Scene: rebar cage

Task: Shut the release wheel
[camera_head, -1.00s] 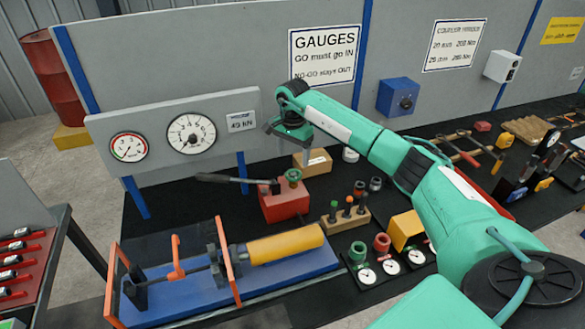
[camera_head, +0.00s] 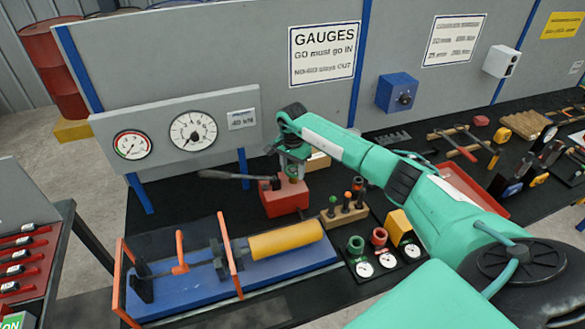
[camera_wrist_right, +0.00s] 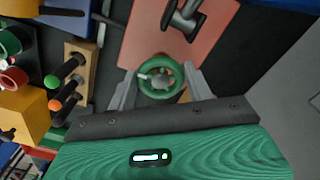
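The release wheel is a small green ring; in the right wrist view the release wheel (camera_wrist_right: 172,72) sits between the two grey fingers of my right gripper (camera_wrist_right: 161,80). The fingers are apart, one on each side, with a gap visible around the ring; contact is not clear. In the head view my right gripper (camera_head: 291,168) points down over the red pump (camera_head: 284,202), largely covering the wheel. The pump's dark lever (camera_head: 232,176) reaches out to the left. My left gripper is not in view.
A wooden block (camera_head: 345,214) with several coloured-knob pins stands right of the pump. Gauges with green and red rings (camera_head: 379,240) sit in front of it. A blue bed with a yellow cylinder (camera_head: 287,241) lies front left. The gauge panel (camera_head: 222,103) stands behind.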

